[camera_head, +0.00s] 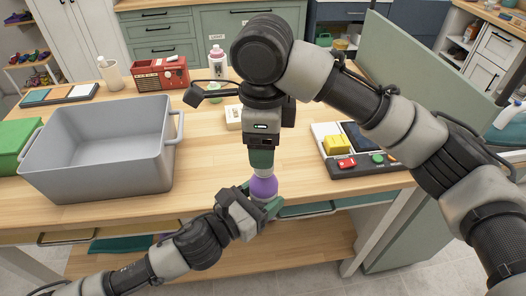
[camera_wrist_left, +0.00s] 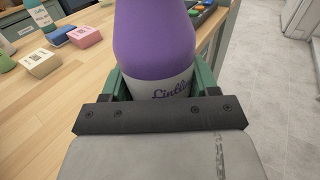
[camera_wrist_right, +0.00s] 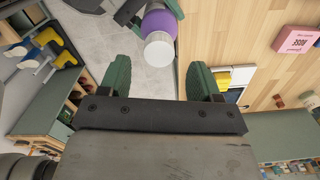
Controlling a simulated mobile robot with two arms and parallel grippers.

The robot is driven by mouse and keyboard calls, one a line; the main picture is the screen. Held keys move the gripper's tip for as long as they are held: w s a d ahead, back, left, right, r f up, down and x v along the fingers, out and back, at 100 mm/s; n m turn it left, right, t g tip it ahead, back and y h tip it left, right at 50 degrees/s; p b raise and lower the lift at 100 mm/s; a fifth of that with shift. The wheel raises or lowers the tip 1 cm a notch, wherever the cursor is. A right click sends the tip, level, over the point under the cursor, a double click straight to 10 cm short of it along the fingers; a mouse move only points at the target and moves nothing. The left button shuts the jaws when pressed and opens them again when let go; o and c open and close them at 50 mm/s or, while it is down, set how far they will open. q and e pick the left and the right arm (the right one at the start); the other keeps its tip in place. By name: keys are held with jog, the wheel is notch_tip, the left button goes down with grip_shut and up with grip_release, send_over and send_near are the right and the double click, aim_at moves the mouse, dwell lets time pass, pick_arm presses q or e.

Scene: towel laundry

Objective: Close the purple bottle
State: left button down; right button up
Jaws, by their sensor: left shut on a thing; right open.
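The purple bottle (camera_head: 264,187) is held beyond the table's front edge; it shows close up in the left wrist view (camera_wrist_left: 155,35) with a white lettered band. My left gripper (camera_head: 258,203) is shut on it, its green fingers on both sides of the band (camera_wrist_left: 162,85). A white end piece (camera_wrist_right: 159,50) shows on the bottle in the right wrist view; I cannot tell whether it is a cap or the bare neck. My right gripper (camera_head: 262,162) points down just above this end. Its green fingers (camera_wrist_right: 158,78) are apart with nothing gripped between them.
A large grey bin (camera_head: 100,150) stands on the left of the wooden table, beside a green box (camera_head: 14,143). A red radio (camera_head: 160,73) and a pink bottle (camera_head: 217,62) stand at the back. A panel with buttons (camera_head: 352,165) and a yellow block (camera_head: 337,145) lies on the right.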

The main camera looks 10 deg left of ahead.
jog(key=shift+r, duration=0.35)
jog(key=shift+c, duration=0.4)
